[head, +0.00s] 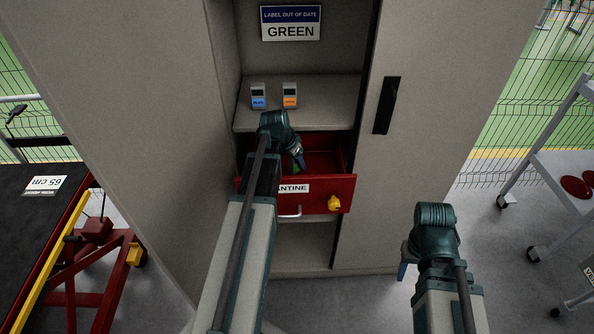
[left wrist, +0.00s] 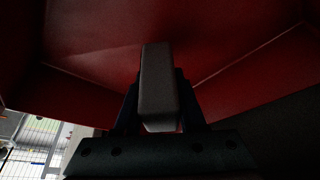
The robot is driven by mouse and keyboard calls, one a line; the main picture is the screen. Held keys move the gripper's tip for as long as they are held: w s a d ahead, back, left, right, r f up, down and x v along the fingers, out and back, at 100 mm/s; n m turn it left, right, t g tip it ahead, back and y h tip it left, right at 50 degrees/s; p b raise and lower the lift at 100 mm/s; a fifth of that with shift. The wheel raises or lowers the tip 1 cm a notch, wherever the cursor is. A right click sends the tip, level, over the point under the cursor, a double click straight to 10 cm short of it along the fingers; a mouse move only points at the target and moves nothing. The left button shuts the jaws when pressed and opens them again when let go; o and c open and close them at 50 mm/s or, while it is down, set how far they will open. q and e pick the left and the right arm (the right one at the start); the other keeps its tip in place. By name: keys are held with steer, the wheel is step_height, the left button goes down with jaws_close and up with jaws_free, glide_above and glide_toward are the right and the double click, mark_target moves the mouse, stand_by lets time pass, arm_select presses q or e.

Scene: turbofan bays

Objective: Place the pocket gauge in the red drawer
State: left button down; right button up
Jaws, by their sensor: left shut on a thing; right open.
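The red drawer (head: 342,190) is pulled out of the grey cabinet, below a shelf, with a partly covered label ending in "NTINE" on its front. My left gripper (head: 298,163) reaches down into the drawer opening, partly hidden by its own arm. In the left wrist view it is shut on a dark grey block, the pocket gauge (left wrist: 158,88), with red drawer walls around it. Whether the gauge touches the drawer floor I cannot tell. My right gripper (head: 403,270) is open, low in front of the cabinet's right side and mostly hidden behind its wrist.
Two similar gauges, one blue-labelled (head: 258,96) and one orange-labelled (head: 290,95), stand on the shelf above the drawer. A yellow piece (head: 334,203) is on the drawer front. A black-topped red-framed bench (head: 100,250) is at left; a white cart (head: 565,180) is at right.

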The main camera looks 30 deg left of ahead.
mark_target(297, 169)
arm_select(q)
steer(key=shift+f+b, duration=1.4)
steer(key=shift+f, duration=0.3)
steer(key=shift+f, duration=0.15)
steer(key=shift+c, duration=2.4)
jaws_free()
steer(key=p+v, duration=1.1)
steer(key=v, duration=0.1)
steer(key=shift+r, duration=0.2)
